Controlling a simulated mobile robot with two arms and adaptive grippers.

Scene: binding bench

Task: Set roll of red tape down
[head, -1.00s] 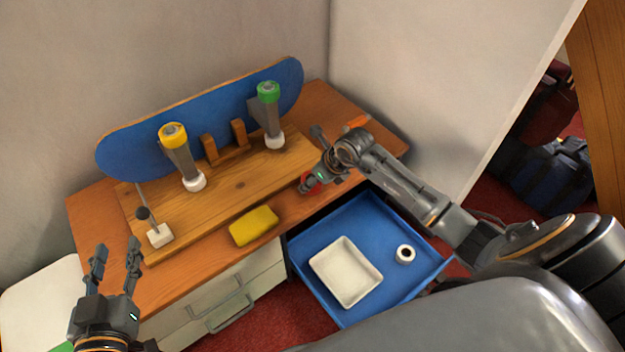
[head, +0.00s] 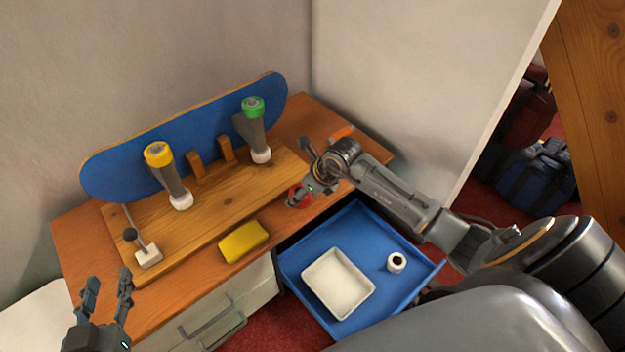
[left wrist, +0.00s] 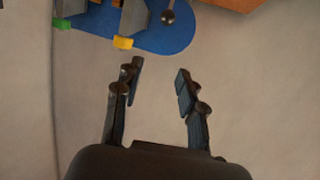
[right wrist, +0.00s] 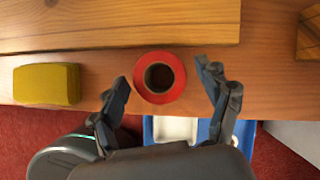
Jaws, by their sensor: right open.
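The roll of red tape (right wrist: 143,90) lies flat on the wooden bench top, near its front edge, in the right wrist view. My right gripper (right wrist: 163,88) is open, with one finger on each side of the roll and visible gaps to it. In the head view the roll (head: 302,196) is partly hidden behind my right gripper (head: 299,192). My left gripper (head: 107,285) is open and empty at the lower left of the head view; in the left wrist view its fingers (left wrist: 155,80) are spread with nothing between them.
A yellow sponge-like block (head: 243,242) lies on the bench (head: 75,240). A blue drawer (head: 345,222) stands open below, holding a white tray (head: 364,287) and a small white roll (head: 396,262). A wooden board (head: 225,203) carries yellow- and green-topped clamps before a blue skateboard deck (head: 120,165).

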